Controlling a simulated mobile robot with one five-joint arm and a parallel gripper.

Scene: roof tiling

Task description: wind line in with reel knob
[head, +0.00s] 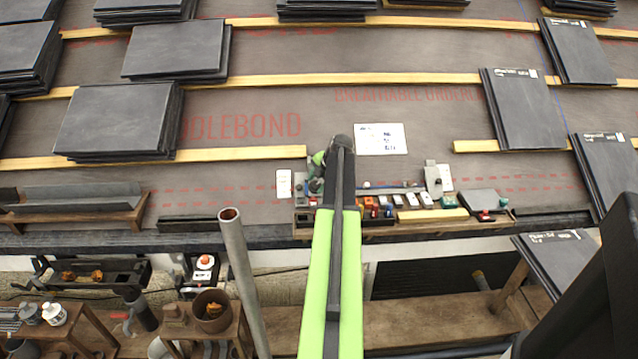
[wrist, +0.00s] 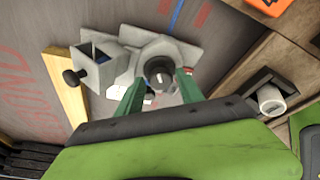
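A grey reel device (wrist: 190,55) lies on the underlay in the wrist view. A round dark knob (wrist: 158,68) stands on it, and a second dark knob (wrist: 75,77) sticks out from its box-shaped part at the left. My gripper (wrist: 158,92) is open, its two green fingers apart on either side of the round knob, with visible gaps; I cannot tell whether they touch it. A blue line (wrist: 177,14) runs away from the reel at the top. In the head view my gripper (head: 317,162) is partly seen beside my arm, which hides most of the reel.
A wooden tray of small coloured items (head: 408,214) lies along the roof edge. A white sheet (head: 381,139) lies above it. Slate stacks (head: 118,119) sit on wooden battens (head: 350,80). A metal pole (head: 243,275) rises left of my arm.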

